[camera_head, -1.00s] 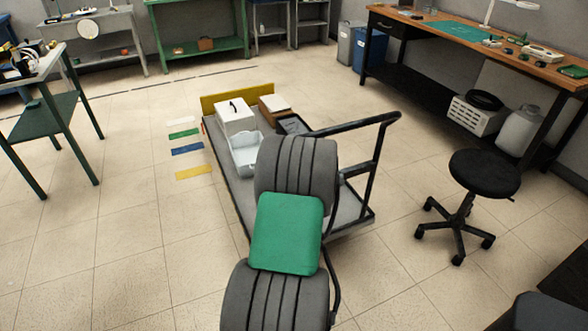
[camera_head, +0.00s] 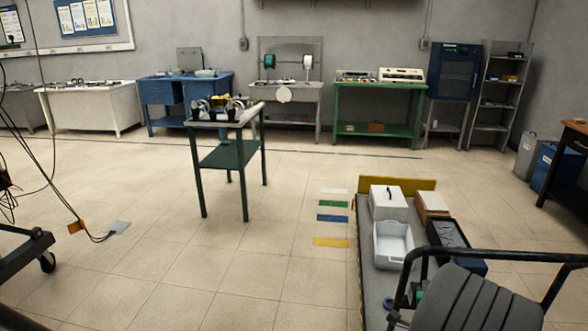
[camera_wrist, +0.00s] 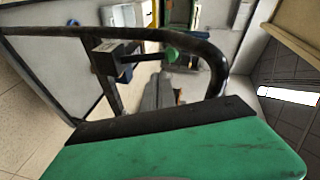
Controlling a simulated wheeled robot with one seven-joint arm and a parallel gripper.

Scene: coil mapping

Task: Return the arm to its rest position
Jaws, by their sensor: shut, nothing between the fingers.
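My gripper (camera_wrist: 160,82) shows in the wrist view as grey fingers close together beyond the black edge of my green wrist cover; nothing is seen held. My gripper is hidden or out of frame there. The black cart handle (camera_wrist: 212,60) curves across the wrist view, near my wrist; I cannot tell the gap.
The flat cart (camera_head: 372,290) carries a white box (camera_head: 388,203), a pale open bin (camera_head: 393,245) and a dark tray (camera_head: 447,236). Coloured floor strips (camera_head: 332,217) lie left of it. A green-legged table (camera_head: 228,153) stands farther left. Open floor lies between.

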